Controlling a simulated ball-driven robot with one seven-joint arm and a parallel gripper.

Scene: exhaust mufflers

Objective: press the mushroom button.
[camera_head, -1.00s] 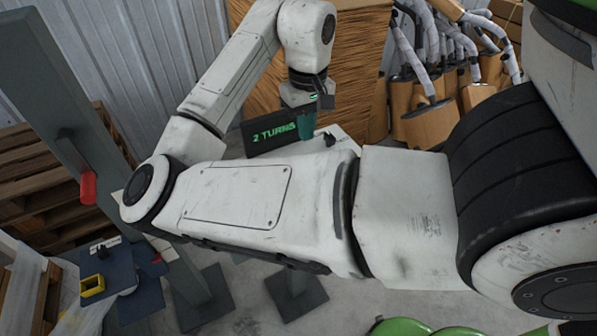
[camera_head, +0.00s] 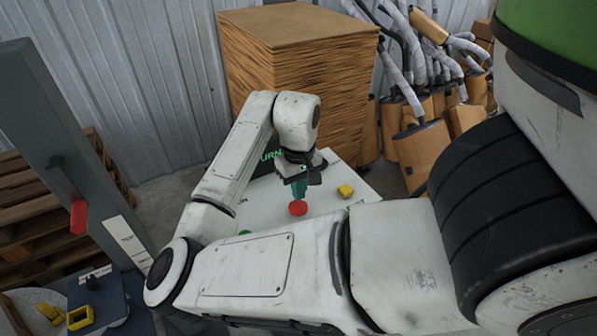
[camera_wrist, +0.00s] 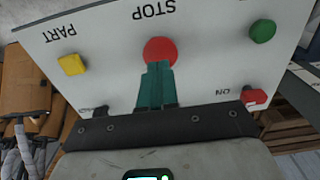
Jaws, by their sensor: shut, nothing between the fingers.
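The red round mushroom button (camera_head: 298,209) sits on a white panel (camera_head: 322,203). In the wrist view the button (camera_wrist: 160,48) lies under the word STOP. My gripper (camera_head: 299,196) is over the panel, its teal fingers pointing down at the button. In the wrist view the fingers (camera_wrist: 155,68) are together and empty, and their tips cover the button's lower part. I cannot tell whether they touch it.
The panel also has a yellow square button (camera_wrist: 72,64) marked PART, a green button (camera_wrist: 263,30) and a small red control (camera_wrist: 253,97) near ON. A dark display (camera_head: 262,163) stands behind my arm. A cardboard stack (camera_head: 300,90) and mufflers (camera_head: 425,140) are behind.

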